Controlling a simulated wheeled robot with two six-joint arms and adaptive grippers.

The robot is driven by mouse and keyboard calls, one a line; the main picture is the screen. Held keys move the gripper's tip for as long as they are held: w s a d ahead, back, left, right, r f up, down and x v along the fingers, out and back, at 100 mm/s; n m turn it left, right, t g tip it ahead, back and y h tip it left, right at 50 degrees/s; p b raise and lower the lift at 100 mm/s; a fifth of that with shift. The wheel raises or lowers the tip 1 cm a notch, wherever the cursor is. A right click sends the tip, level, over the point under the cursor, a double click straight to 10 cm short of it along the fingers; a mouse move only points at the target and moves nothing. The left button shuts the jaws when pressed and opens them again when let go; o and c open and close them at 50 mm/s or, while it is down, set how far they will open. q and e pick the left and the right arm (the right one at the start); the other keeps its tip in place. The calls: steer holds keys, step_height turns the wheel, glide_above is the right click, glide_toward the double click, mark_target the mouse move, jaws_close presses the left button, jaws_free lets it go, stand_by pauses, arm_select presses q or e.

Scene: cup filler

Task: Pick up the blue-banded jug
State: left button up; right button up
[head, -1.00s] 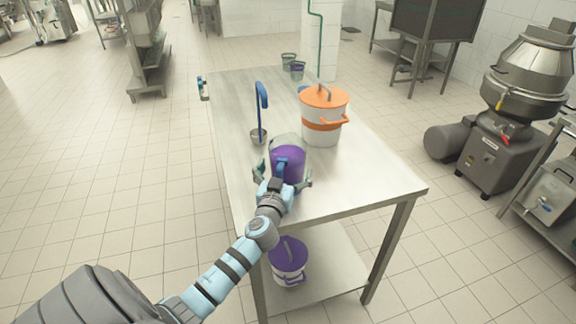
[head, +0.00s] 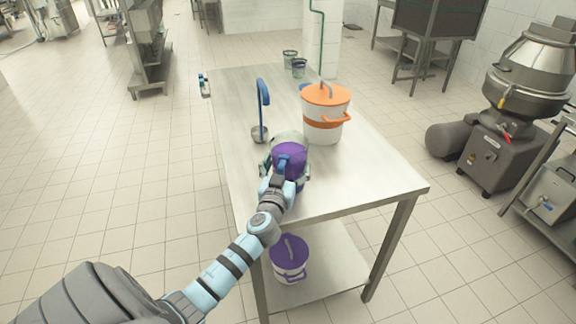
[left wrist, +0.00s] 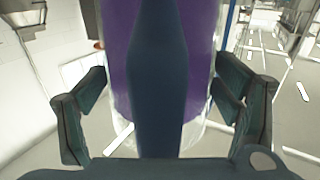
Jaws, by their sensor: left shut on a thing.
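A clear jug (head: 290,152) with purple contents and a blue handle stands upright at the near part of the table; I cannot make out a blue band on it. My left gripper (head: 285,170) has come at it from the handle side and is shut on it, one finger on each side. In the left wrist view the jug (left wrist: 116,60) fills the middle behind its blue handle (left wrist: 158,80), with the dark fingers to both sides. Whether its base touches the table is hidden by my gripper. My right gripper is not in view.
A white bucket (head: 322,135) with an orange lid stands right behind the jug. A blue-handled ladle (head: 263,95) stands at the left. Small containers (head: 298,68) are at the far end. A purple-lidded bucket (head: 289,262) is on the lower shelf. The right front tabletop (head: 365,183) is clear.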

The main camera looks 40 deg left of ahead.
mark_target(287, 147)
arm_select(q)
step_height(287, 147, up, 9)
steer(key=p, duration=0.4)
step_height(287, 147, up, 11)
steer(key=p, duration=0.2)
steer(key=shift+p, duration=0.35)
